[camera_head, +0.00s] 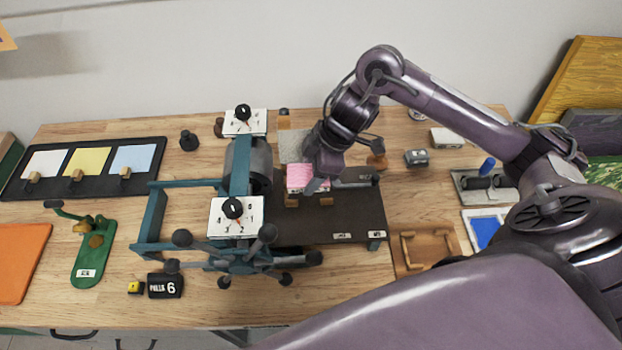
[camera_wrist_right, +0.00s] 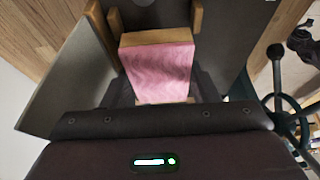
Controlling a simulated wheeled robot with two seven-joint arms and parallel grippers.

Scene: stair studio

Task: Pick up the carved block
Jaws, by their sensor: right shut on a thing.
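The carved block (camera_wrist_right: 158,70) has a pink, wavy-patterned top face and wooden sides. In the head view the pink block (camera_head: 299,177) sits on the dark bed of the press. My right gripper (camera_head: 318,182) comes down over it from the upper right and is shut on it. The fingertips are largely hidden. My left gripper is not in view.
A teal press (camera_head: 150,220) with a roller and spoked handwheel stands just left. A tray of ink pads (camera_head: 88,160) is at far left. A wooden frame (camera_head: 423,250) and blue-filled tray (camera_head: 485,235) lie to the right. A grey plate (camera_wrist_right: 72,85) stands beside the block.

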